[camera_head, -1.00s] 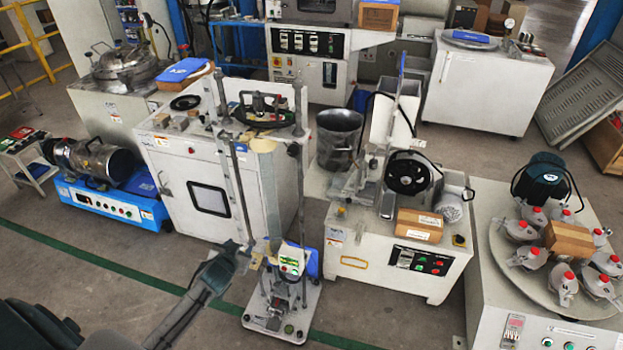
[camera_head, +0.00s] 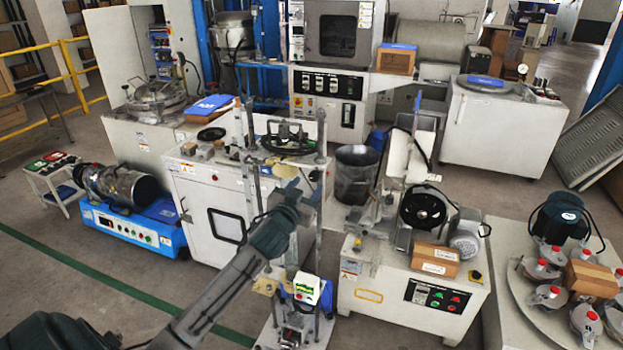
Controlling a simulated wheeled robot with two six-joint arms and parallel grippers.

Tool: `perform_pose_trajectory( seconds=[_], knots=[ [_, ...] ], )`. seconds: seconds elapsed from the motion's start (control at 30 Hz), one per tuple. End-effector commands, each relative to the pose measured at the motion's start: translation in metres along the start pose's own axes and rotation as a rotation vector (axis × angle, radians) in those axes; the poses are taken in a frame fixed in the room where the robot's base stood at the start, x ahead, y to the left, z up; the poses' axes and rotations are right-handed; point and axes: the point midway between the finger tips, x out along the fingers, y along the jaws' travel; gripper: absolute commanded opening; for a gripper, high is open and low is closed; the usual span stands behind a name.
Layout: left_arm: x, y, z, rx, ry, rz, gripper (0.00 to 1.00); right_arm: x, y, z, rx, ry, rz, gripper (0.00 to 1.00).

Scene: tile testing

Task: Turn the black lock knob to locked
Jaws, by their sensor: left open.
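My left arm comes in from the lower left. Its gripper (camera_head: 306,190) is raised in front of the tall floor-standing test frame, near its upper part. The gripper is small here and overlaps the frame's posts. It holds nothing that I can see. The test frame has two upright metal posts (camera_head: 322,170) and a white box with a green label (camera_head: 306,288) low on it. I cannot make out the black lock knob for certain. My right gripper is out of view.
A white cabinet (camera_head: 203,218) stands close behind the frame. To the right is a white machine with a black wheel (camera_head: 424,207) and a cardboard box (camera_head: 435,261). A blue-based machine (camera_head: 122,226) is at left. Open floor (camera_head: 70,285) lies at lower left.

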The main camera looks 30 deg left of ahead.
Motion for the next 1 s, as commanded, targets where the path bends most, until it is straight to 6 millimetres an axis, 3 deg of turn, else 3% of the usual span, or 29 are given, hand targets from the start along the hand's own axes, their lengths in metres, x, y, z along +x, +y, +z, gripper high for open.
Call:
perform_pose_trajectory(
  seconds=[0.23, 0.6, 0.83, 1.0],
  knots=[
    [0.032, 0.000, -0.001, -0.001, 0.001, 0.000, 0.48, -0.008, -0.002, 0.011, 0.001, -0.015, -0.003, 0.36],
    [0.037, 0.000, 0.001, 0.001, 0.000, 0.001, 0.48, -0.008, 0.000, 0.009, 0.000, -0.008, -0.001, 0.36],
    [0.037, 0.000, 0.001, 0.001, 0.000, 0.001, 0.04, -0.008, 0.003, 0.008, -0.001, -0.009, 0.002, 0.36],
    [0.037, 0.000, 0.000, 0.005, 0.000, 0.001, 0.04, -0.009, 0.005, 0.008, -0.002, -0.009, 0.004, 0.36]
  ],
)
